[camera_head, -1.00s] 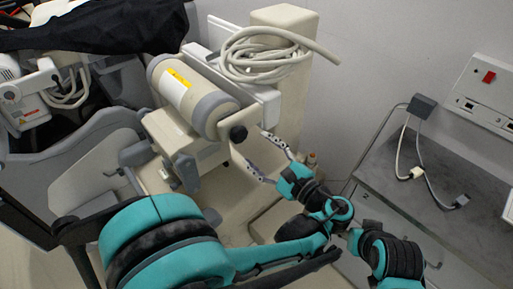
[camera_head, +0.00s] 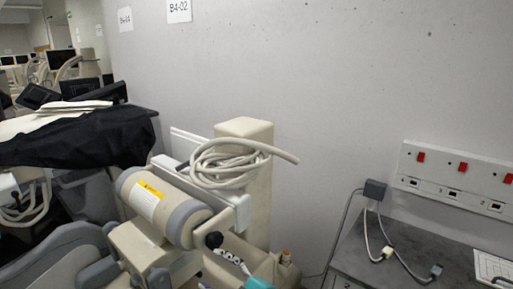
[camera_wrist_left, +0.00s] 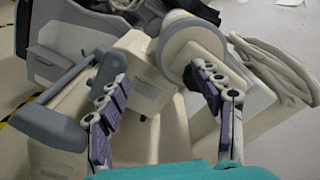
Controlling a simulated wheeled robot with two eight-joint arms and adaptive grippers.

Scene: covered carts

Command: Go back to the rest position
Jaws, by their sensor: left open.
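My left gripper (camera_head: 228,262) shows at the bottom of the head view, with a grey finger and a bit of its teal body. It is just in front of the cart's cylinder. In the left wrist view my left gripper (camera_wrist_left: 156,68) has its two purple-padded fingers wide apart with nothing between them. Beyond the fingers are parts of the beige cart (camera_wrist_left: 150,75). My right gripper is not in view.
The beige cart carries a grey-banded cylinder (camera_head: 165,208) with a yellow label and a coiled pale hose (camera_head: 228,163). A black cover (camera_head: 85,138) lies at the left. A grey table (camera_head: 400,262) stands right, below a wall socket panel (camera_head: 455,172).

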